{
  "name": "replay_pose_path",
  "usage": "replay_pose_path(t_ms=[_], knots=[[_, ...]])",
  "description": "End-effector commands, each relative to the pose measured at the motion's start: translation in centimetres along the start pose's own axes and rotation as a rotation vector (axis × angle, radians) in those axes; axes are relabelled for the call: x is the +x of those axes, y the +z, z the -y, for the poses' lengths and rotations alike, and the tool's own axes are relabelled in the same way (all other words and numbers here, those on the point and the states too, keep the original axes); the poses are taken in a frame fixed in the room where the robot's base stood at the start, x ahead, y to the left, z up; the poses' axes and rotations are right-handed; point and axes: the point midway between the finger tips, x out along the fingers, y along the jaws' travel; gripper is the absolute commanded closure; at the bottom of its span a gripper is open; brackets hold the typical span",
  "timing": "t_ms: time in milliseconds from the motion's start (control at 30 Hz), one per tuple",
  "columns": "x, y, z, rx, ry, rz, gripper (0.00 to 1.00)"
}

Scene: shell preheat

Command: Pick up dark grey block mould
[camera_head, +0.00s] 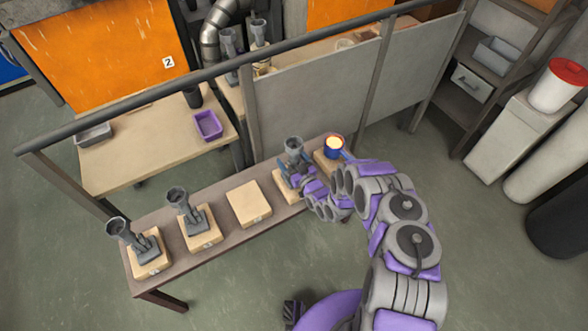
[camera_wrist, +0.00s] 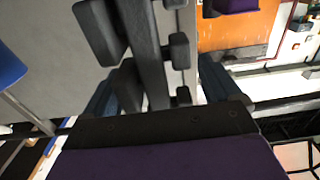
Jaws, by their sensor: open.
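Several dark grey block moulds with cup-shaped tops stand on wooden boards along a narrow bench. One mould (camera_head: 293,147) is at my gripper (camera_head: 292,173), on the board beside the blue and red pot. In the wrist view, a dark grey mould (camera_wrist: 148,50) with stubby side pieces stands between the two dark blue fingers of my gripper (camera_wrist: 160,85). The fingers are apart, one on each side of it. I cannot tell whether either touches it. The lower part of this mould is hidden by my gripper. Two other moulds (camera_head: 148,243) (camera_head: 184,205) stand at the left.
An empty wooden board (camera_head: 248,203) lies mid-bench (camera_head: 220,243). A blue and red pot (camera_head: 334,147) with glowing contents stands just right of my gripper. A railing with grey panels (camera_head: 310,95) runs behind the bench. A purple tray (camera_head: 208,125) lies on the table beyond.

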Motion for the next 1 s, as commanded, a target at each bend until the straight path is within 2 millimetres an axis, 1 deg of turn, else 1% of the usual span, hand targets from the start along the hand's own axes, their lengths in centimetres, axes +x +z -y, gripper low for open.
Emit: replay_pose_path(t_ms=[233,1000], knots=[[0.19,-0.06,-0.01,0.000,0.000,-0.001,0.10],[0.15,-0.04,0.02,0.000,0.000,-0.001,0.83]])
